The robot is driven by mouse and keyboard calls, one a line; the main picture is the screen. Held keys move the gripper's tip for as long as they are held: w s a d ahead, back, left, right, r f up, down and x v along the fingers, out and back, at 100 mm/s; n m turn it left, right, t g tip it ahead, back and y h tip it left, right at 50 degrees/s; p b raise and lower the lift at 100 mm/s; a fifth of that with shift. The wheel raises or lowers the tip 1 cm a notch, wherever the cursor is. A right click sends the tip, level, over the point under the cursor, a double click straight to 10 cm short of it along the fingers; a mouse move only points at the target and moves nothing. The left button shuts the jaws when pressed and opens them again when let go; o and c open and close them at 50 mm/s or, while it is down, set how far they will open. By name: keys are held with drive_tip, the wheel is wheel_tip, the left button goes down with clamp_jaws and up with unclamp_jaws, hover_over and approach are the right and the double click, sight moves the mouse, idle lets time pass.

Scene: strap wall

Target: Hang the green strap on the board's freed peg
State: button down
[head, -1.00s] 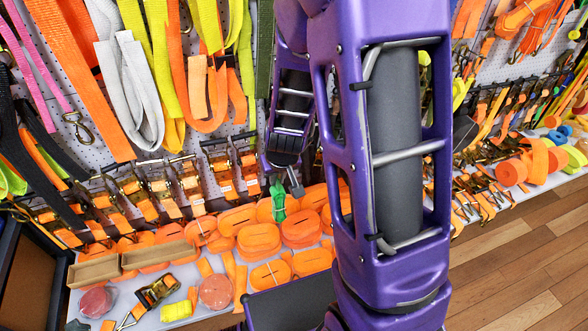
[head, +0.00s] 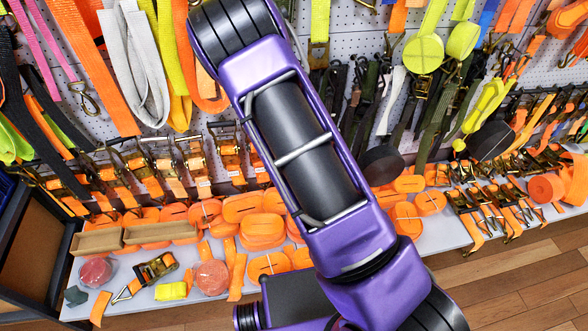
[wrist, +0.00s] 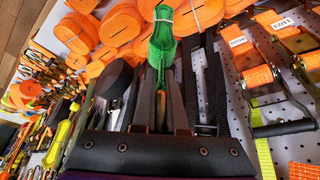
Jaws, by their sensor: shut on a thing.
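The green strap (wrist: 162,45) is a bunched bright green band in the wrist view, at the tips of my gripper (wrist: 162,75). My gripper's dark fingers are closed on it, and part of it lies between them. In the head view, my purple arm hides both the gripper and the strap. The board is a white perforated panel, seen bare in patches in the head view (head: 368,42) and in the wrist view (wrist: 238,112). I cannot tell which peg is the freed one.
Orange strap rolls (head: 262,230) cover the shelf under the board. Ratchet buckles (head: 195,160) hang in a row at left, dark straps (head: 440,95) at right. Wooden trays (head: 97,242) stand on the left of the shelf. Wooden floor (head: 530,260) is clear at lower right.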

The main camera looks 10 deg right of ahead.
drive_tip(key=w+a+f+m+b, duration=0.1)
drive_tip(key=w+f+m+b, duration=0.1)
drive_tip(key=w+f, duration=0.3)
drive_tip(key=w+f+m+g+h+b, duration=0.1)
drive_tip(key=w+f+b, duration=0.3)
drive_tip(key=w, duration=0.7)
drive_tip(key=shift+w+a+f+m+b, duration=0.35)
drive_tip(key=shift+f+m, duration=0.25)
drive_tip(key=shift+f, duration=0.35)
idle(0.5)
drive_tip(key=c, duration=0.9)
unclamp_jaws()
